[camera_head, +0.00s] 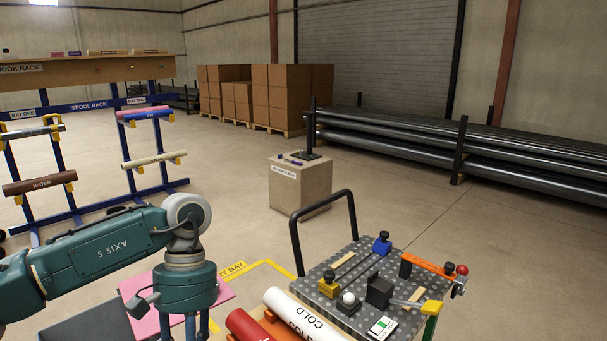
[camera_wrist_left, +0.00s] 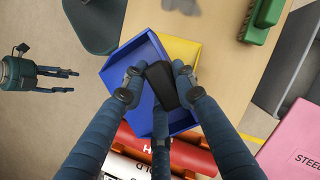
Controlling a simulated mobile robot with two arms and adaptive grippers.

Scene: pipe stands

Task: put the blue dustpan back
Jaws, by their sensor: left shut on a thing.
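The blue dustpan (camera_wrist_left: 141,66) shows in the left wrist view, below my left gripper (camera_wrist_left: 160,80). The gripper's fingers are shut around its black handle (camera_wrist_left: 161,84). A yellow flat piece (camera_wrist_left: 182,49) shows partly behind the dustpan; I cannot tell whether they touch. In the head view my left gripper (camera_head: 188,327) points down at the bottom edge. Its fingertips are cut off, and the dustpan is out of that view. My right gripper (camera_wrist_left: 62,80) shows at the left of the wrist view, with its fingers apart and nothing between them.
A wooden top (camera_wrist_left: 215,25) lies beneath, with a green object (camera_wrist_left: 265,14) on it. A red pipe (camera_wrist_left: 190,156) and white pipe (camera_wrist_left: 112,166) lie close by. A pink sheet (camera_wrist_left: 297,140) is at right. A cart (camera_head: 345,262) with fixtures stands to the right.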

